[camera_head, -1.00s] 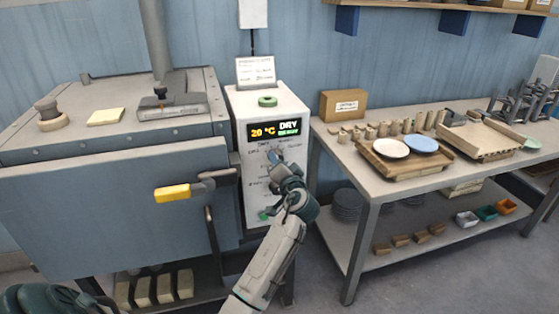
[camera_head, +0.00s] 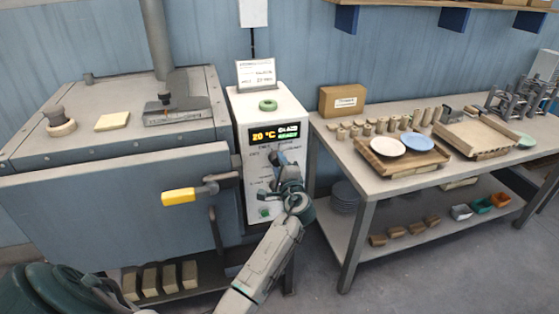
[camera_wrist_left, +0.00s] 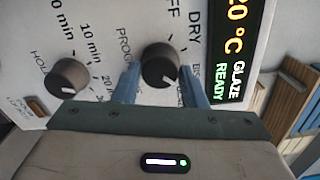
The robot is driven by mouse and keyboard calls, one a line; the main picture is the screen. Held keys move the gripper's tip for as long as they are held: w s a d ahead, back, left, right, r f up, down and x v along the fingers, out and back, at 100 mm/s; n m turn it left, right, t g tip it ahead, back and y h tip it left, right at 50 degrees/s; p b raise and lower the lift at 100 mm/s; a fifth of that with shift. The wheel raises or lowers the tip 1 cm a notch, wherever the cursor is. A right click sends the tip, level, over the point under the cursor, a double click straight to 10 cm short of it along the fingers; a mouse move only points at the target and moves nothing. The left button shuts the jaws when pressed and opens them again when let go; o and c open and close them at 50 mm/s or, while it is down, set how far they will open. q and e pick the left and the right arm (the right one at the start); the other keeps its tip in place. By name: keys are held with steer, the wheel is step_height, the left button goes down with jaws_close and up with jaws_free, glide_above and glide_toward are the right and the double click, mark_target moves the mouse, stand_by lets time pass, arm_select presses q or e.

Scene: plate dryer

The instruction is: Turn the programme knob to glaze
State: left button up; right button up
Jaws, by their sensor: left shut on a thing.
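The white control box (camera_head: 241,118) stands between the kiln and the table. Its display (camera_head: 274,134) shows 20 °C, and in the left wrist view the display (camera_wrist_left: 236,55) reads GLAZE and READY. The dark programme knob (camera_wrist_left: 160,63) sits below the display, with its white pointer mark visible. My left gripper (camera_head: 277,160) is at the front of the box. In the left wrist view the gripper (camera_wrist_left: 161,80) has one blue finger on each side of the knob and is shut on it. My right gripper is not in view.
A second dark knob, the hold knob (camera_wrist_left: 68,78), sits lower on the panel. The grey kiln (camera_head: 110,205) with a yellow handle (camera_head: 179,196) stands at left. The table (camera_head: 340,142) at right holds wooden trays and plates.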

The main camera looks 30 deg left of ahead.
arm_select(q)
steer(key=shift+m+p, duration=0.95)
steer(key=shift+m, duration=0.65)
steer(key=o, duration=1)
steer(key=b+v, duration=0.3)
steer(key=v, duration=0.8)
steer(key=shift+w, duration=0.15)
